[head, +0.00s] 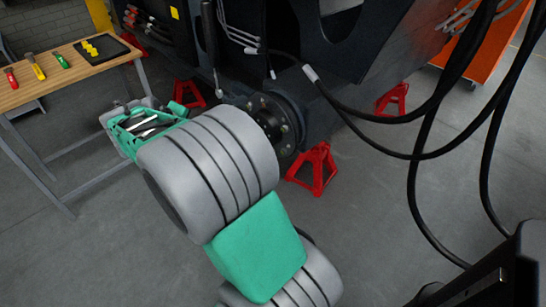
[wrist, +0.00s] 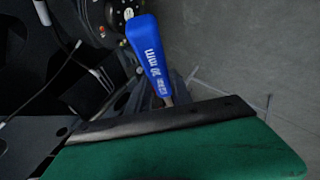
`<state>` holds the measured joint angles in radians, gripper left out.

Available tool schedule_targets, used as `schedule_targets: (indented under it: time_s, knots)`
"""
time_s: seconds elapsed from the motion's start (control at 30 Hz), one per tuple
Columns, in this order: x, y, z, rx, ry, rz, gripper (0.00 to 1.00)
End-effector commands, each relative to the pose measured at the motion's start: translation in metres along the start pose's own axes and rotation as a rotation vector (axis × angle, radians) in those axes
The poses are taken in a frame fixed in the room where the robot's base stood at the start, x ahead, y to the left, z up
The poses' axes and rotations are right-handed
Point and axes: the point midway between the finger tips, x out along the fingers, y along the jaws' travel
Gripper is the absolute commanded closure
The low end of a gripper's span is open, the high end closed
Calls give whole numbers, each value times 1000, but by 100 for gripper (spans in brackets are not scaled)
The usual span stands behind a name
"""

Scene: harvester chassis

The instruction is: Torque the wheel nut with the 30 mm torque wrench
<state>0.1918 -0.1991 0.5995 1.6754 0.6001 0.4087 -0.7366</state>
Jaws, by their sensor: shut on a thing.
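The torque wrench's blue handle (wrist: 149,58) with white "30 mm" lettering shows in the wrist view. Its metal shaft runs down behind the dark edge of my green gripper housing (wrist: 190,150). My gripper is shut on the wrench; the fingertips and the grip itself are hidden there. In the head view my green hand (head: 140,128) is left of my grey arm, and no blue wrench shows. The dark wheel hub (head: 285,128) with its ring of studs is right of my arm, partly covered by it. The hub also shows at the top of the wrist view (wrist: 126,12), behind the handle. I cannot single out the nut.
A wooden bench (head: 38,88) at the left holds red, yellow and green handled tools and a black tray (head: 100,47). Red jack stands (head: 316,168) support the dark chassis (head: 340,45). Black hoses (head: 425,150) hang at the right. Grey floor is open at lower left.

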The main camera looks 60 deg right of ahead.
Motion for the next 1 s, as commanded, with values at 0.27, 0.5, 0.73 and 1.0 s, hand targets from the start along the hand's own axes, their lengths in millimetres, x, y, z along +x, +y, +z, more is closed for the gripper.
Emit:
schedule_targets:
  time_s: [0.27,0.5,0.73,1.0]
  knots:
    - [149,51,118,-221,35,446,100]
    - [214,78,213,-327,38,733,100]
    - [221,88,238,-350,33,819,100]
    - [219,89,237,-350,34,818,100]
